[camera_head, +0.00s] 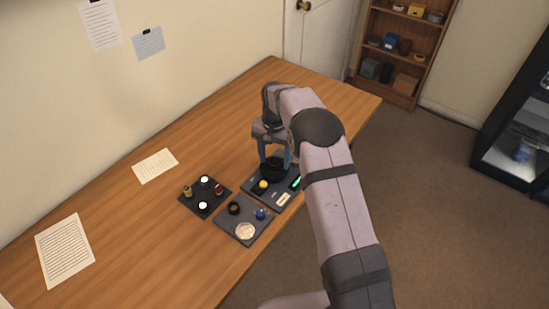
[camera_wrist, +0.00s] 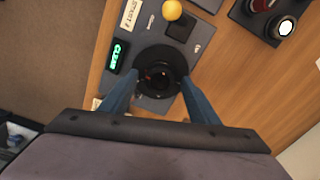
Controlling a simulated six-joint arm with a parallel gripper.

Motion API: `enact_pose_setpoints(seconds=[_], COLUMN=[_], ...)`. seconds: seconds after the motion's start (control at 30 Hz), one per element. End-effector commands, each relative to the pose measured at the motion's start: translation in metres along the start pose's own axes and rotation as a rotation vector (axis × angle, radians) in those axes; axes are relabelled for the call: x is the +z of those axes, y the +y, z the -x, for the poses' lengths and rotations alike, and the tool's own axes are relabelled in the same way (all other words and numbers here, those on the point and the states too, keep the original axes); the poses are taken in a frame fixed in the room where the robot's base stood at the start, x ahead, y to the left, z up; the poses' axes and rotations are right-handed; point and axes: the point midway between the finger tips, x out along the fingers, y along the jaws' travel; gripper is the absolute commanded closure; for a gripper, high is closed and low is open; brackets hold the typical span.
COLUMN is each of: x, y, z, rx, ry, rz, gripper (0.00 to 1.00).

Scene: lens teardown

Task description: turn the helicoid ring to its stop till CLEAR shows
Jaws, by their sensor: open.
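The black helicoid ring (camera_wrist: 146,58) sits on a dark grey base plate (camera_wrist: 148,22), with a dark round lens opening at its centre. A small display (camera_wrist: 117,56) beside it is lit green, and its letters look like CLEAR; it also shows as a green strip in the head view (camera_head: 296,183). My gripper (camera_wrist: 160,82) is over the ring with its blue fingers apart, one on each side. I cannot tell whether the fingertips touch the ring. In the head view my gripper (camera_head: 273,160) stands over the ring (camera_head: 272,172).
A yellow ball (camera_wrist: 172,10) stands on the same plate. A dark tray (camera_head: 188,207) with small parts lies to the left, and a grey mat (camera_head: 225,226) with a pale disc lies in front. Paper sheets (camera_head: 155,166) lie on the wooden table (camera_head: 140,235), otherwise largely clear.

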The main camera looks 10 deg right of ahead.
Motion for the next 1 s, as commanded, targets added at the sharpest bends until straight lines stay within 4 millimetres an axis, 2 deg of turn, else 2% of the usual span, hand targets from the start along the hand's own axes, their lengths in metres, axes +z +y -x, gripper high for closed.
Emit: enact_pose_setpoints(seconds=[0.23,0.7,1.0], x=[0.000,0.000,0.000], y=[0.000,0.000,0.000], z=[0.010,0.067,0.074], rx=[-0.001,-0.001,0.000], ry=[0.001,0.001,0.000], rz=[0.000,0.000,0.000], gripper=[0.44,0.44,0.44])
